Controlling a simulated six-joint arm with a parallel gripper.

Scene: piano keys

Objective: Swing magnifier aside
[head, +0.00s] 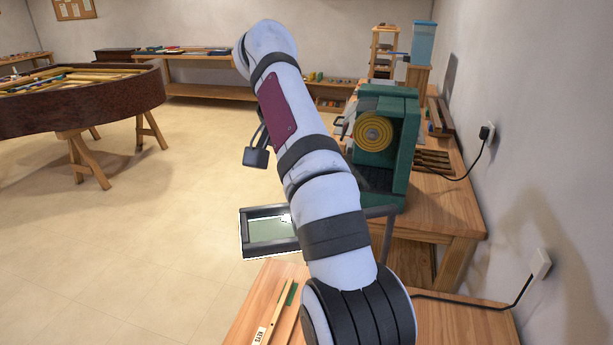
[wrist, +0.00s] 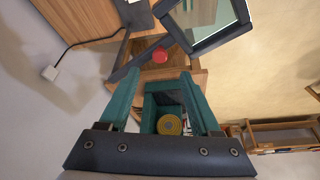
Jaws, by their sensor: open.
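The magnifier (head: 243,232) is a dark rectangular frame around pale greenish glass, left of my arm in the head view. Its dark support arm (head: 378,211) shows right of my arm, by an upright post; the stretch between is hidden. In the wrist view the magnifier frame (wrist: 226,36) is at the top right, with its bar running down-left past a red knob (wrist: 160,56). My gripper (wrist: 160,74) has two teal fingers spread apart, with nothing held between them. The magnifier appears beyond the fingertips; the exact gap is unclear. My gripper cannot be made out in the head view.
A green machine with a yellow ringed disc (head: 374,132) stands on the wooden bench (head: 448,212) behind my arm. A near wooden bench (head: 252,310) holds a labelled wooden strip (head: 268,325). Cables run along the right wall. The floor (head: 190,200) at left is open.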

